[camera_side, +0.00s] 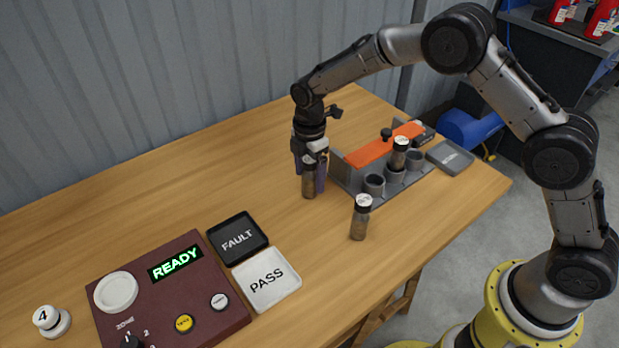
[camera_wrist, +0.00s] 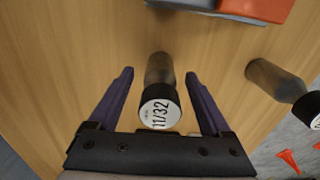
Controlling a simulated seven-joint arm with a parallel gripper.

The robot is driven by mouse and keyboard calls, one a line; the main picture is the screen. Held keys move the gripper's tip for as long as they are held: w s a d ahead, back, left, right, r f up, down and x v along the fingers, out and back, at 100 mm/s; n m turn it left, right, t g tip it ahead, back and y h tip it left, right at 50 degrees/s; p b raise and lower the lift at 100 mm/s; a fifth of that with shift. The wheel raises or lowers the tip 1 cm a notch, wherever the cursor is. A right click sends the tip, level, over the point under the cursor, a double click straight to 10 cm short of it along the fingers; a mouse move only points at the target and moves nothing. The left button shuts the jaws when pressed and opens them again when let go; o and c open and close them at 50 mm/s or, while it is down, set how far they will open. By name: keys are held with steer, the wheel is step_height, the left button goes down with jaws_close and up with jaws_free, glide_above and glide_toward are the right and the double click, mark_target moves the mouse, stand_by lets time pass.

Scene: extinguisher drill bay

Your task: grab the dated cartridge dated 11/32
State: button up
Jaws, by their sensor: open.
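The cartridge dated 11/32 (camera_wrist: 159,108) stands upright on the table, its black-rimmed white cap with the date facing the wrist camera. It also shows in the side view as a brown cylinder (camera_side: 309,184). My gripper (camera_wrist: 159,78) is open, with one purple finger on each side of the cartridge and a visible gap on both sides. In the side view my gripper (camera_side: 311,176) points down around it. A second cartridge (camera_side: 360,220) stands on the table to the right, its date unreadable; the wrist view shows it at the right (camera_wrist: 274,80).
A grey rack (camera_side: 345,176) with an orange bar (camera_side: 372,146) stands just right of my gripper; a cartridge (camera_side: 399,158) is in it. A grey tray (camera_side: 450,158) lies beyond. FAULT (camera_side: 238,238) and PASS (camera_side: 266,279) trays and a READY panel (camera_side: 215,318) are at front left.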

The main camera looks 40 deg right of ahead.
steer(key=shift+f, duration=0.7)
jaws_close()
steer(key=shift+r, duration=0.1)
